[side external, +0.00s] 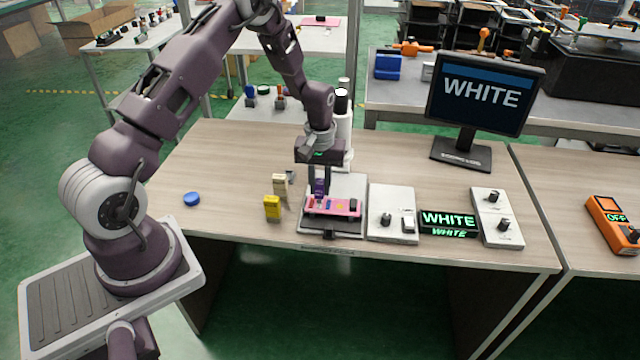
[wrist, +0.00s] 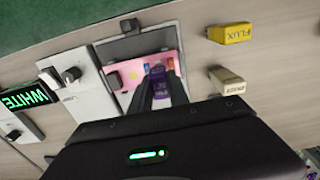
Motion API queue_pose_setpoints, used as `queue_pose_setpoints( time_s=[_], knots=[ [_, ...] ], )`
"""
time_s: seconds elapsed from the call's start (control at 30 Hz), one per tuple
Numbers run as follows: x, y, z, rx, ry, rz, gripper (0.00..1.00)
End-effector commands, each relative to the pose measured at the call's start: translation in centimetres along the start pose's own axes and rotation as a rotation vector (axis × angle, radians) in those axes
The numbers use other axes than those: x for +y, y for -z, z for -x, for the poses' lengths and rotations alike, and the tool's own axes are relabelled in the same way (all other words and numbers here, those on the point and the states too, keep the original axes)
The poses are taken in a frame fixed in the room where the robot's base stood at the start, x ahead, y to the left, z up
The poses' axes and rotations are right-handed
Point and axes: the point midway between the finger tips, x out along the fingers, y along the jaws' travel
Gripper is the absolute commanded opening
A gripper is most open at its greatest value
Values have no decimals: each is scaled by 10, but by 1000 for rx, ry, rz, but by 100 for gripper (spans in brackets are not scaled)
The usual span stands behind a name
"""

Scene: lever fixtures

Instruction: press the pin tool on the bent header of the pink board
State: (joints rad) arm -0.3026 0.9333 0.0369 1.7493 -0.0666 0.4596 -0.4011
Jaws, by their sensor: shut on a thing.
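The pink board (side external: 345,208) lies in a grey fixture (side external: 351,186) near the table's front edge. It carries several small coloured parts. It also shows in the wrist view (wrist: 133,76). My gripper (side external: 319,190) is shut on a purple pin tool (side external: 320,186) and holds it upright over the left part of the board. In the wrist view the purple tool (wrist: 159,82) sits between the two fingers. Its lower end is at or just above the board; I cannot tell whether it touches. The bent header is not clear, being small and partly hidden by the tool and fingers.
A blue cap (side external: 191,199) lies farther left. A white switch box (side external: 391,213) and a lit WHITE display (side external: 449,222) are on the right. The table's left side is mostly clear.

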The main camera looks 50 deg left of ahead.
Motion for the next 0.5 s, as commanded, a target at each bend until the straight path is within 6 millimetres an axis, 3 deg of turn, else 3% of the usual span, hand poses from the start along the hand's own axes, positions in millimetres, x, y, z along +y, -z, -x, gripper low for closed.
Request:
queue_pose_setpoints(
  time_s=[0.5],
  knots=[
    [0,0,-3,-1,0,0,0]
  ],
)
